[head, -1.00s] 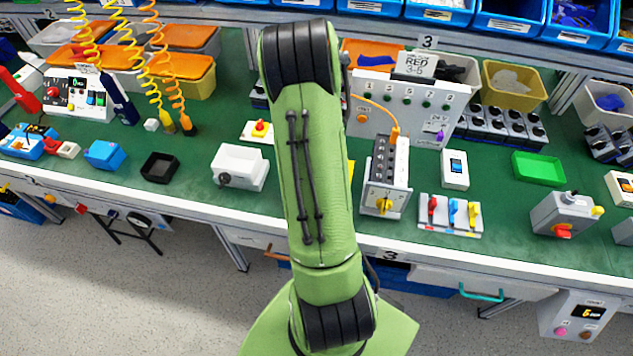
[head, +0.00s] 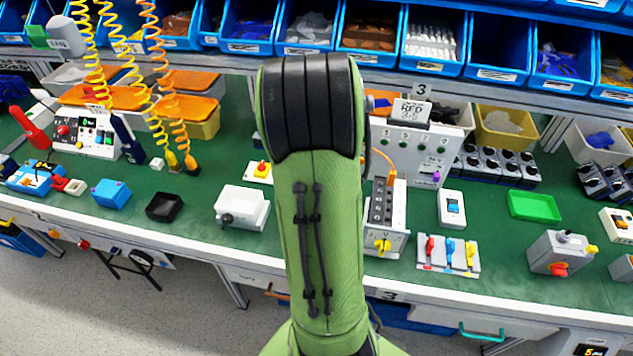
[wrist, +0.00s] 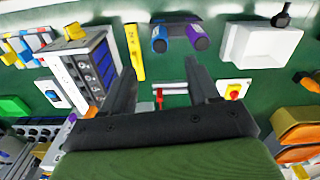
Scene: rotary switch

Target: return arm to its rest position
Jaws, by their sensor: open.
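My gripper (wrist: 160,95) shows in the wrist view with its two dark fingers apart and nothing between them. It hangs above the green bench top (wrist: 220,60), apart from the things on it. In the head view my green arm stands upright in the middle and hides the gripper and part of the bench behind it. The grey switch box with a yellow rotary knob (head: 382,245) stands just right of my arm. That box also shows at the left of the wrist view (wrist: 85,65). A white box with a dark knob (head: 241,208) is left of my arm.
Blue bins (head: 433,35) line the shelf at the back. A grey box with a red knob (head: 558,254) and a green tray (head: 534,205) stand at the right. Coiled yellow cables (head: 155,80) hang at the left. The floor in front (head: 140,310) is clear at the left.

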